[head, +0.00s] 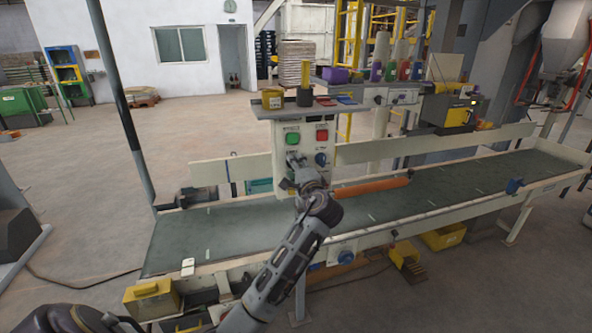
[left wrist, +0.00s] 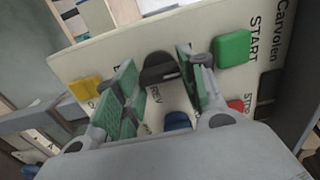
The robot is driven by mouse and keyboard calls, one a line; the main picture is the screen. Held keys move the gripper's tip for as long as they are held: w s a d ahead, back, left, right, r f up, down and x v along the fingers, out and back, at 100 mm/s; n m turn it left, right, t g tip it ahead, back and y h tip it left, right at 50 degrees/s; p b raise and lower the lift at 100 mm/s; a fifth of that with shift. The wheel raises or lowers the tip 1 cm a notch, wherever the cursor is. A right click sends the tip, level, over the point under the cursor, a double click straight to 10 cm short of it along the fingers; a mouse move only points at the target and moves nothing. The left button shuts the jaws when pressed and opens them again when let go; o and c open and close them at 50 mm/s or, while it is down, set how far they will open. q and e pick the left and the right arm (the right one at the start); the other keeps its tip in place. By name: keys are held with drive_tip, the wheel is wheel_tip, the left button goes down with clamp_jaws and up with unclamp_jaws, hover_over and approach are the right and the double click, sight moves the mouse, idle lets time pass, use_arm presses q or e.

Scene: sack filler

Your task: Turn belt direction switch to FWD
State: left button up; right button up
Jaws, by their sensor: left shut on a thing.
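The cream control panel (head: 307,141) stands over the belt, with a green START button (head: 292,138) and a red button (head: 322,135). My left gripper (head: 295,161) is at the panel below the green button and hides the switch there in the head view. In the left wrist view, a black knob (left wrist: 160,68) sits between the green-padded fingers of my left gripper (left wrist: 158,66), which is shut on it. The marking REV shows beside the knob. I cannot tell where the knob points. My right gripper is not in view.
A blue knob (head: 321,159) sits right of my left gripper, below the red button. A yellow button (left wrist: 86,90) shows in the left wrist view.

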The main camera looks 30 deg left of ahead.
use_arm(q)
drive_tip(key=shift+f, duration=0.15)
drive_tip(key=o, duration=1)
drive_tip(key=shift+c, duration=0.2)
drive_tip(key=shift+o, duration=0.2)
drive_tip(key=v, duration=1.2)
drive_tip(key=shift+n, duration=0.3)
